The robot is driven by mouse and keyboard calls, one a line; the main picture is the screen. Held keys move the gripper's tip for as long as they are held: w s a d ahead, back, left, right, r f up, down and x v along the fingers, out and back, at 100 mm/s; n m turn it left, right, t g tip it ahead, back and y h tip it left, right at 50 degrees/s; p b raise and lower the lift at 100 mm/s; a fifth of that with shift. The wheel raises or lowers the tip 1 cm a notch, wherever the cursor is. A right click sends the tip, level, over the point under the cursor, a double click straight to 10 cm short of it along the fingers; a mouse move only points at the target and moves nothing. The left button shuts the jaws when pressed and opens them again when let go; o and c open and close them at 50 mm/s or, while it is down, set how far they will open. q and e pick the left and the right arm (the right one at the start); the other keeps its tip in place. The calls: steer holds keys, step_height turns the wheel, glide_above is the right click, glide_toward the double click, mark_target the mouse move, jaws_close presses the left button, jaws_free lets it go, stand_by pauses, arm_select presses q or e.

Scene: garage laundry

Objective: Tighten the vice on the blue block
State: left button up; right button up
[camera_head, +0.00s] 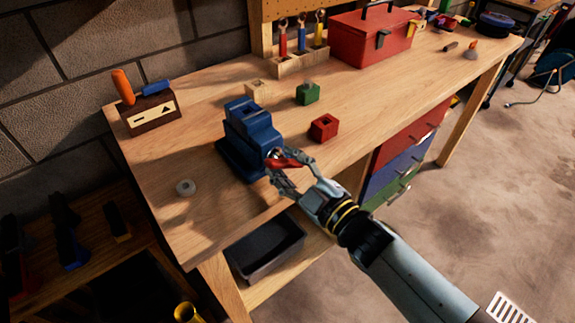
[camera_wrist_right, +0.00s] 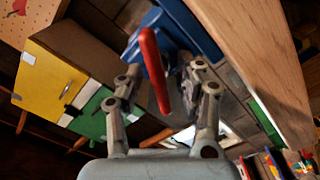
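The blue vice (camera_head: 252,138) stands on the wooden workbench near its front edge. Blue shapes show at its top between the jaws; I cannot clearly tell the blue block from the vice body. The vice's red handle (camera_head: 290,160) is at the front of the vice; it also shows in the right wrist view (camera_wrist_right: 154,70), slanting between my fingers. My right gripper (camera_head: 280,170) is at the handle, with its fingers on either side. In the wrist view the fingers stand apart, with gaps beside the handle. My left gripper is out of view.
On the workbench (camera_head: 210,210), a green block (camera_head: 308,93), a red block (camera_head: 324,127) and a wooden block (camera_head: 257,91) stand near the vice. A red toolbox (camera_head: 370,38) stands at the back. Drawers are below.

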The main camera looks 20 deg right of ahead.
steer(key=v, duration=1.2)
